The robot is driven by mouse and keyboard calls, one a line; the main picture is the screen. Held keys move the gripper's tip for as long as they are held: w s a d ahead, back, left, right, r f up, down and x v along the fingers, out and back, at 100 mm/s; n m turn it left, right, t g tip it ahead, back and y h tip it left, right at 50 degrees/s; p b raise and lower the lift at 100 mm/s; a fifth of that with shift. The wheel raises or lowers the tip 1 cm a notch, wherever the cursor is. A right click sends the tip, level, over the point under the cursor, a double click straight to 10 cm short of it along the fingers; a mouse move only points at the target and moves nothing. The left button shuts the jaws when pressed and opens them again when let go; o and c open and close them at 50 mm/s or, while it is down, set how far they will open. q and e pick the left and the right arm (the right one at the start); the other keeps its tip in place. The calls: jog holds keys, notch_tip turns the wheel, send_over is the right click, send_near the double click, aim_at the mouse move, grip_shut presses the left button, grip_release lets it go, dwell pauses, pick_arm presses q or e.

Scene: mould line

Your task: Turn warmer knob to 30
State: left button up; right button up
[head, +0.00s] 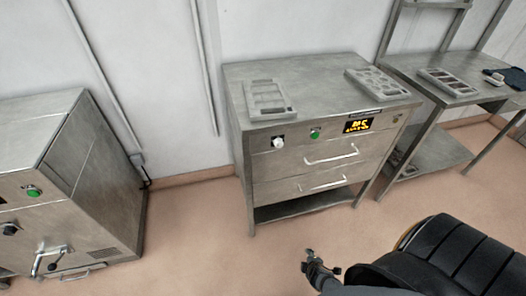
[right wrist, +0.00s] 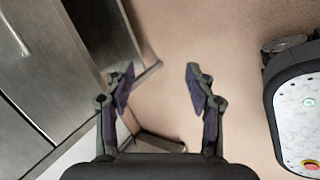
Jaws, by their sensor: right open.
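The warmer (head: 300,172) is a steel cabinet with two drawers in the middle of the head view. Its white knob (head: 277,142) sits on the upper front panel at the left; its pointer setting is too small to read. A lit yellow display (head: 358,125) is on the same panel at the right; its digits are blurred. My right gripper (head: 320,262) is low over the floor in front of the warmer, well apart from the knob. In the right wrist view its jaws (right wrist: 158,90) are open and empty. My left gripper is not in view.
A green button (head: 314,133) is right of the knob. Two drawer handles stick out below. Moulds (head: 268,99) lie on the warmer top. A steel machine (head: 75,190) stands left, a steel table (head: 440,155) right. Floor (head: 200,230) between is clear.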

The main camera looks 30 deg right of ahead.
jog(key=w+d+r+n+t+h, duration=0.1)
jog(key=w+d+r+n+t, duration=0.15)
jog(key=w+r+n, duration=0.5)
jog(key=n+t+h, duration=0.1)
jog(key=n+t, duration=0.9)
jog(key=n, duration=0.3)
send_near(279, 145)
jog(key=shift+m+g, duration=0.25)
jog(key=x, duration=0.8)
jog(key=shift+w+d+r, duration=0.1)
jog(key=shift+w+d, duration=0.05)
jog(key=shift+w, duration=0.15)
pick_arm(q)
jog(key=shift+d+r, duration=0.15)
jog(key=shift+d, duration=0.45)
pick_arm(e)
jog(key=c, duration=1.1)
jog(key=shift+c, duration=0.2)
